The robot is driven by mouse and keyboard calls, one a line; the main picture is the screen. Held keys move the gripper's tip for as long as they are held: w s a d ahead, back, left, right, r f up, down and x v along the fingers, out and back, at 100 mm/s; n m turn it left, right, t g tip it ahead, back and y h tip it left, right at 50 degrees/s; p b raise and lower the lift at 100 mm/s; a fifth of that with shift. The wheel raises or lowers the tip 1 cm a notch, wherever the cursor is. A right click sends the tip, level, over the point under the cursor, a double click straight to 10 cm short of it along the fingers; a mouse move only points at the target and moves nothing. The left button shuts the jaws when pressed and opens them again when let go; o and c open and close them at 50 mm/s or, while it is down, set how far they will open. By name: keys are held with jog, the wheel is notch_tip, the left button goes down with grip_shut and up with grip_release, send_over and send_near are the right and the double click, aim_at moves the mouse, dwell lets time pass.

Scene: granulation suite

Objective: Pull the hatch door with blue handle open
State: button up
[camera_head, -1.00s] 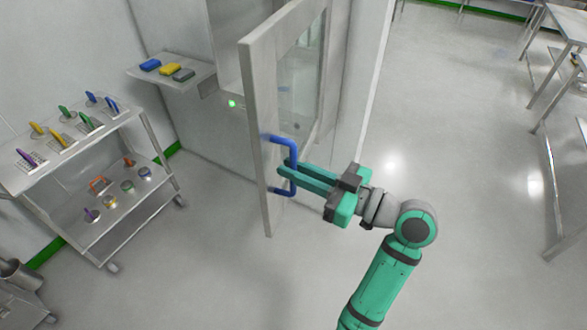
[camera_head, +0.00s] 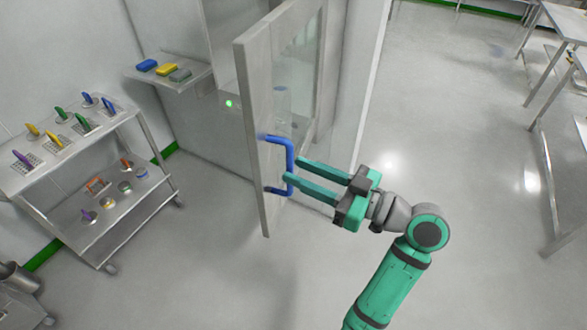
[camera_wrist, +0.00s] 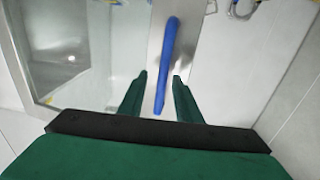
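The hatch door (camera_head: 257,150) stands swung open, away from the hatch frame, with its glass pane (camera_head: 298,75) facing right. Its blue handle (camera_head: 291,160) is a U-shaped bar on the door's right face. My gripper (camera_head: 293,170) is open, with its two green fingers apart and their tips close to the handle's vertical bar. In the wrist view the blue handle (camera_wrist: 167,58) runs down between the two spread fingers (camera_wrist: 158,92), and clear gaps show on both sides. I cannot tell how deep the bar sits between the fingertips.
A steel trolley (camera_head: 75,150) with colored scoops and small round items stands at left. A wall shelf (camera_head: 190,82) holds blue, yellow and grey blocks. A green light (camera_head: 229,103) shows beside the hatch. Steel tables (camera_head: 560,110) stand far right. The floor (camera_head: 450,130) between is clear.

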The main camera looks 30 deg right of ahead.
jog(key=v, duration=0.8)
dwell(0.4)
